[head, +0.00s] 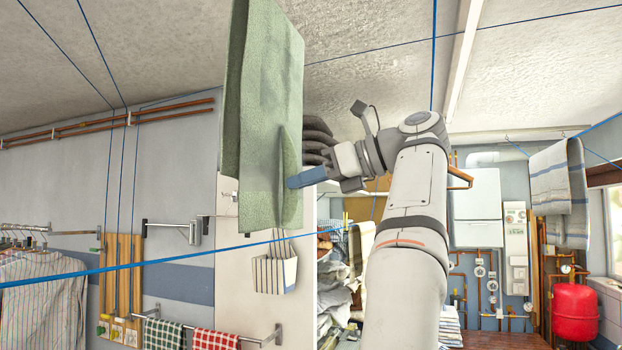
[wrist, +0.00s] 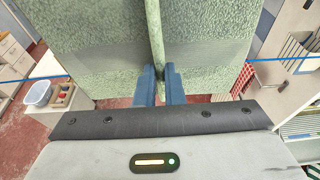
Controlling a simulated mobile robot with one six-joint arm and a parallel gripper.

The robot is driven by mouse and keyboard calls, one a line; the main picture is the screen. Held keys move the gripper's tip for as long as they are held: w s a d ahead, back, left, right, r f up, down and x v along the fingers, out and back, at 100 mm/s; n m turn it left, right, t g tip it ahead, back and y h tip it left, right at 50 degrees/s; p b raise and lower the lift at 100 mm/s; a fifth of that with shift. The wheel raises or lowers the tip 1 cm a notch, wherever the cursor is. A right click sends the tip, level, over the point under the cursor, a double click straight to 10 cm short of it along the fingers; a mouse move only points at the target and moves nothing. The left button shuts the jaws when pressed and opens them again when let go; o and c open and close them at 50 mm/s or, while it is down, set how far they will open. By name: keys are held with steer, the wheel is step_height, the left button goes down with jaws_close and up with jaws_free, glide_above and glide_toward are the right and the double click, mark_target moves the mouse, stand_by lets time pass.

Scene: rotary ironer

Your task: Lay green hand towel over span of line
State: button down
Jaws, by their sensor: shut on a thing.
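The green hand towel (head: 262,95) hangs folded in the upper middle of the head view. My gripper (head: 291,182), with blue fingers, is shut on a pinched fold of it. In the wrist view the fold stands between the two fingertips (wrist: 159,72) and the green cloth (wrist: 90,55) spreads to both sides. The blue line (head: 120,266) crosses the head view just below the towel's lower edge. It also shows in the wrist view (wrist: 287,59) on both sides of the towel, hidden behind it in between. The towel's far side is hidden.
A striped towel (head: 562,195) hangs at the right. Checked cloths (head: 214,340) hang on a low rail at lower left, near a rack of striped garments (head: 42,295). A white panel (head: 235,290) stands behind the towel. A heap of laundry (head: 336,275) lies beyond my arm.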

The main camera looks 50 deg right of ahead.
steer(key=shift+w, duration=0.1)
steer(key=shift+w+a, duration=0.6)
steer(key=shift+w, duration=0.8)
steer(key=shift+w+a, duration=0.6)
steer(key=shift+w, duration=0.8)
steer(key=shift+w+a, duration=0.6)
steer(key=shift+w, duration=0.8)
step_height(320, 180, down, 46)
steer(key=b, duration=2.9)
steer(key=shift+b, duration=0.3)
steer(key=shift+f, duration=0.3)
steer(key=c, duration=1.5)
jaws_free()
